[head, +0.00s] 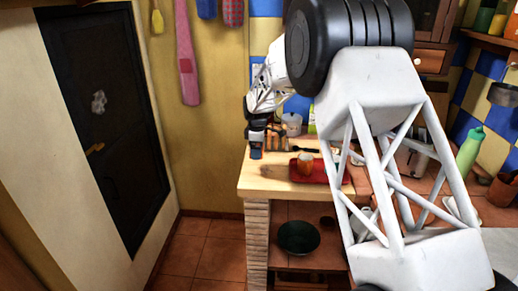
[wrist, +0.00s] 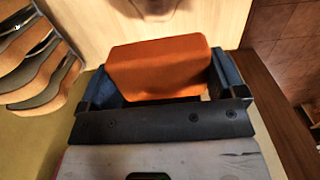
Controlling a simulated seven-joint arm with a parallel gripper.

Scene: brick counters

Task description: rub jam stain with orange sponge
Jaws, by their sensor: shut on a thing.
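My gripper (wrist: 165,82) is shut on an orange sponge (wrist: 160,66), with one blue-grey finger on each side of it. In the head view my gripper (head: 256,151) is low over the left end of the wooden counter (head: 268,186). The sponge cannot be made out there. A brownish-red mark, which looks like the jam stain (wrist: 153,9), lies on the pale wood beyond the sponge at the top edge of the wrist view, partly cut off. I cannot tell whether the sponge touches the counter.
A rack-like wooden thing (wrist: 38,65) is at the left of the wrist view. The counter's edge drops to a tiled floor (head: 204,247). A dark bowl (head: 299,238) sits below the counter.

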